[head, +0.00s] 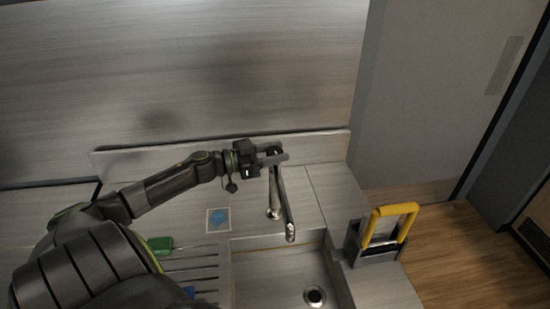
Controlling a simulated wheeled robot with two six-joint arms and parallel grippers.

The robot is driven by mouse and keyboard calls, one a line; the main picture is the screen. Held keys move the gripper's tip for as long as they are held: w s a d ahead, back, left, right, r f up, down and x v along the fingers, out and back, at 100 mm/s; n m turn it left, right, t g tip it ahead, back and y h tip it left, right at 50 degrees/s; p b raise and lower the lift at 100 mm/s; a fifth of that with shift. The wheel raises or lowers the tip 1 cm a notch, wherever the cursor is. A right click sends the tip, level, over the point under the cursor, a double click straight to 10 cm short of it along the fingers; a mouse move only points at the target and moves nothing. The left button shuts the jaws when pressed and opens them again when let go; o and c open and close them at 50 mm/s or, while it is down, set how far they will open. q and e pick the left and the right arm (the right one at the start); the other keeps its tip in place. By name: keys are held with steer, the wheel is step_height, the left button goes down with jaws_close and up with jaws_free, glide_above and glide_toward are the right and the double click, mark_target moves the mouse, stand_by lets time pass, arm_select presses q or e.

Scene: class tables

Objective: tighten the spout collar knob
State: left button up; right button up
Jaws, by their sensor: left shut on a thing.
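The metal spout (286,208) rises from the counter behind the sink, and its lower end hangs over the basin. My left gripper (275,156) is at the top of the spout. It is shut on the spout collar knob, which is mostly hidden between the dark fingers. My right gripper is not in view.
The sink basin (285,275) has a round drain (314,296). A grey caddy with a yellow handle (392,210) stands to the right. A green item (160,244) and a blue-patterned square (218,219) lie left of the sink. A low backsplash (322,146) runs behind.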

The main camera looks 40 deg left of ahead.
mark_target(275, 151)
arm_select(q)
steer(key=m+g+h+b, duration=0.4)
steer(key=b, duration=0.2)
steer(key=m+g+h+b, duration=0.4)
steer(key=g+b, duration=0.1)
steer(key=b, duration=0.1)
steer(key=shift+w+f+g, duration=0.1)
steer(key=shift+f+g, duration=0.05)
steer(key=shift+g, duration=0.15)
steer(key=m+g+h+b, duration=0.1)
steer(key=m+g+b, duration=0.1)
steer(key=g, duration=0.1)
steer(key=shift+r+m+g+b, duration=0.2)
steer(key=shift+m+g+b, duration=0.35)
steer(key=shift+m+g, duration=0.95)
steer(key=shift+g, duration=0.4)
steer(key=o, duration=1)
step_height(275, 151, up, 10)
steer(key=shift+b, duration=0.65)
